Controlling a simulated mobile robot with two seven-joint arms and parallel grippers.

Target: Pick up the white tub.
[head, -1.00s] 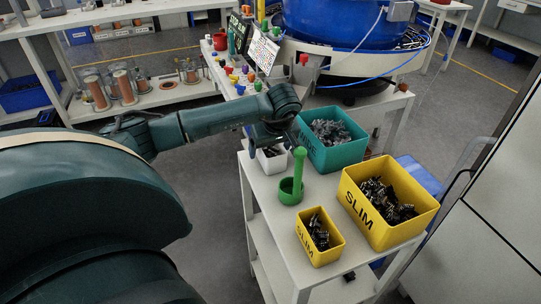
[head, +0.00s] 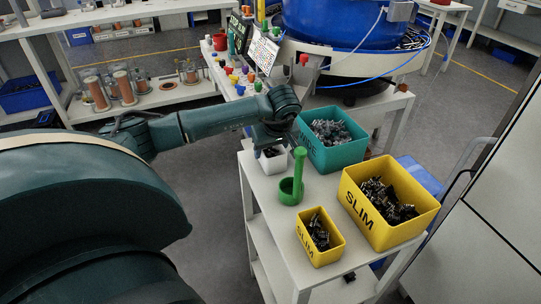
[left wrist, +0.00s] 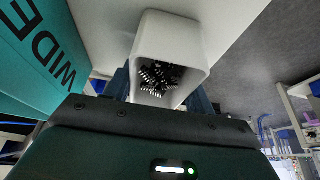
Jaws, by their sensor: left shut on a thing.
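The white tub (head: 274,167) stands at the far left corner of the white cart in the head view, partly covered by my left wrist. In the left wrist view the white tub (left wrist: 170,28) holds small dark and metallic connectors. My left gripper (head: 269,148) reaches down over the tub from the left. In the left wrist view my left gripper (left wrist: 163,88) has a finger on each side of the tub and is shut on it. The fingertips are mostly hidden in the head view. I cannot tell whether the tub's base touches the cart. My right gripper is not in view.
A teal bin (head: 330,157) stands close to the tub's right. A green holder with a post (head: 290,192) is just in front. A small yellow bin (head: 329,256) and a large yellow bin (head: 411,233) stand further forward on the cart (head: 276,218). A blue bowl machine (head: 335,25) is behind.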

